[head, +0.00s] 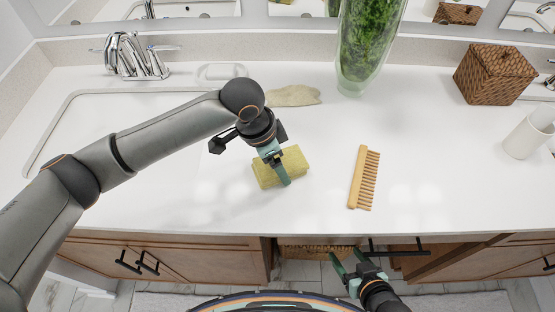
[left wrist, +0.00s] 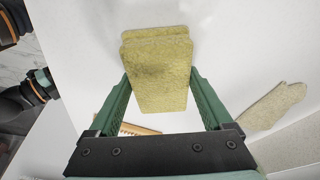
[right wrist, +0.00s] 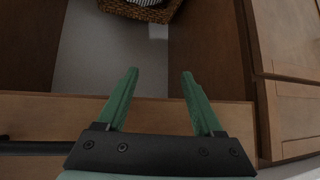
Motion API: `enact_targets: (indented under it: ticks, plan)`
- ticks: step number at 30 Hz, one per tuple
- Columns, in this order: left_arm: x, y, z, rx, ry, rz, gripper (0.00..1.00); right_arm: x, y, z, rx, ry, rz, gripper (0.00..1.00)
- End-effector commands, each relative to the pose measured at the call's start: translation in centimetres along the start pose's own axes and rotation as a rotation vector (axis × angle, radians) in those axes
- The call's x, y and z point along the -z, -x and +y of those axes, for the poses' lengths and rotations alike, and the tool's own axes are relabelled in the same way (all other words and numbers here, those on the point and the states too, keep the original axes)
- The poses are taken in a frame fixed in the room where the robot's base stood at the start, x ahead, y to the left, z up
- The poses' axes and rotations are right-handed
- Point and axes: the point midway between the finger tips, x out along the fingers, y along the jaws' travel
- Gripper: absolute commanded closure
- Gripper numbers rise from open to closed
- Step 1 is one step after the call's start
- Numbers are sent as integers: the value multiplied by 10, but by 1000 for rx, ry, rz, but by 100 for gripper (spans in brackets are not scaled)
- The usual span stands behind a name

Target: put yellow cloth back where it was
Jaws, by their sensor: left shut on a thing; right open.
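The folded yellow cloth (head: 265,175) is at the middle of the white counter in the head view. My left gripper (head: 281,172) is shut on it from above. The left wrist view shows the cloth (left wrist: 160,60) between the two green fingers. Whether it touches the counter is hard to tell. My right gripper (head: 351,263) is below the counter's front edge. The right wrist view shows its fingers (right wrist: 160,85) apart and empty, above an open drawer or compartment (right wrist: 110,60).
A wicker basket (right wrist: 145,8) sits inside the open space. A wooden comb (head: 363,178) lies to the right. A glass vase (head: 367,50), lidded wicker box (head: 494,73) and white cup (head: 528,133) stand farther right. The sink (head: 70,110) is left.

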Motion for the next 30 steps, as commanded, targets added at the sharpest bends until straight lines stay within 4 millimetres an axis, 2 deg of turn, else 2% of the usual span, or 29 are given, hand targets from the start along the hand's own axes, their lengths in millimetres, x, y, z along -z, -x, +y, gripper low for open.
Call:
enact_targets:
  ticks: [1, 5, 17, 21, 30]
  plan:
    - [0, -1, 0, -1, 0, 0, 15, 1, 0, 0, 0, 0, 0, 32]
    - [0, -1, 0, -1, 0, 0, 0, 0, 0, 0, 0, 0, 0, 32]
    - [0, 1, 0, 0, -1, 0, 0, 0, 0, 0, 0, 0, 0, 32]
    - [2, 14, 0, 1, 0, 3, 0, -1, -1, 0, 0, 0, 0, 32]
    - [-59, 29, 0, 0, 3, -2, 0, -3, -3, 0, 0, 1, 0, 32]
